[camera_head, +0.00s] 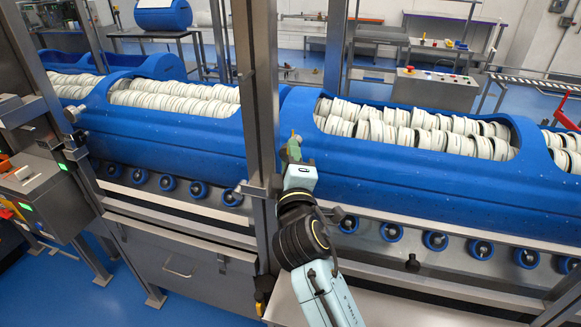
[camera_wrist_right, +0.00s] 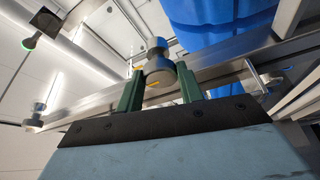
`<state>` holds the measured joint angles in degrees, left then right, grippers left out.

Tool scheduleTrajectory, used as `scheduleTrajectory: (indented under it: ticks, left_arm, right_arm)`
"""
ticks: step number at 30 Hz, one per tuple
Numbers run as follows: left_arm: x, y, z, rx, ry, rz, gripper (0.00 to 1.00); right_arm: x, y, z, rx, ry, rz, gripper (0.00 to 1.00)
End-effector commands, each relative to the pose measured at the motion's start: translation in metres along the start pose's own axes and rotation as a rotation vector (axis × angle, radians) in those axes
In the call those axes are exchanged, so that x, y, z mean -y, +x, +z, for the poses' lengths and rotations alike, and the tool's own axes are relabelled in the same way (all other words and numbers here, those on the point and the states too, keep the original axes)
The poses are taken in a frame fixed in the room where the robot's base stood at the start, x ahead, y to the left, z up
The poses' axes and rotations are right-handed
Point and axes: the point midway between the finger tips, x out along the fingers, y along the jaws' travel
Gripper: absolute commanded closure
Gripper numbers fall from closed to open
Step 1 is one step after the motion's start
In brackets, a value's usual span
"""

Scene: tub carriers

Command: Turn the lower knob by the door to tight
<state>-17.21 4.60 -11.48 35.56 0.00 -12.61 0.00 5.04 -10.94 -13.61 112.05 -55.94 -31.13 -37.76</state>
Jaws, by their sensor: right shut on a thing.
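A round grey knob (camera_wrist_right: 158,72) with a small yellow mark on its face sits on a metal rail or post in the right wrist view. My right gripper (camera_wrist_right: 159,88) has its two green fingers on either side of this knob and is shut on it. In the head view my right gripper (camera_head: 294,146) is beside the middle steel post (camera_head: 258,100), in front of the blue tub. The knob is largely hidden there by the gripper. I cannot read any tight marking. My left gripper is not in view.
Blue tubs (camera_head: 400,165) full of stacked white discs lie on a conveyor with several blue rollers (camera_head: 436,241). A control box (camera_head: 35,195) with lit buttons stands at the left. The steel post and the tub wall leave little room around my right gripper.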

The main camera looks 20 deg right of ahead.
Motion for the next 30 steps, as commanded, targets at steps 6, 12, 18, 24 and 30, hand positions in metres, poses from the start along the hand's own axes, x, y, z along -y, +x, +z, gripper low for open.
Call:
scheduleTrajectory:
  ticks: [6,12,18,24,30]
  left_arm:
    - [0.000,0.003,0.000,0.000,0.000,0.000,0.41]
    - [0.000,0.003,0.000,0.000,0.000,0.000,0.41]
    - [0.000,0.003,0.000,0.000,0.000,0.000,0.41]
    - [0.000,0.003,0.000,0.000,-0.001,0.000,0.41]
    - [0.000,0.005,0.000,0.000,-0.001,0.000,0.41]
  right_arm:
    - [0.001,0.000,0.000,0.002,0.018,0.004,0.86]
    - [0.001,0.000,0.000,0.002,0.019,0.004,0.86]
    - [0.001,0.000,0.000,0.001,0.018,0.004,0.54]
    - [0.001,0.000,0.000,0.001,0.017,0.005,0.54]
    - [0.002,-0.011,0.000,0.000,0.018,0.004,0.54]
